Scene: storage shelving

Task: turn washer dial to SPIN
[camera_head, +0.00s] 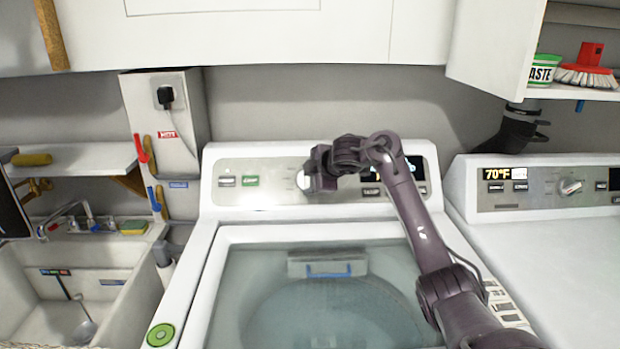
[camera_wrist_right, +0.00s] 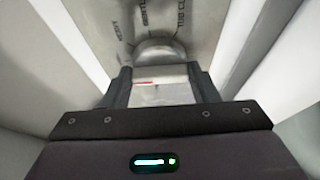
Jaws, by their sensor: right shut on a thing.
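The washer (camera_head: 240,225) stands in the middle of the head view, with its control panel (camera_head: 235,197) along the back. My right gripper (camera_head: 303,181) is at the panel, shut on the washer dial (camera_head: 301,183); my arm hides most of the dial. In the right wrist view the dial (camera_wrist_right: 160,48) is a round knob between the two fingertips of the gripper (camera_wrist_right: 158,78). Printed labels around it include HEAVY and GENTLE; its pointer and a SPIN mark cannot be made out. My left gripper is not in view.
The washer's glass lid (camera_head: 330,290) is closed below the panel. A dryer (camera_head: 550,240) with its own knob stands at the right. A sink (camera_head: 100,290) is at the left. White cabinets (camera_head: 250,30) hang above; an open shelf (camera_head: 590,92) holds a brush.

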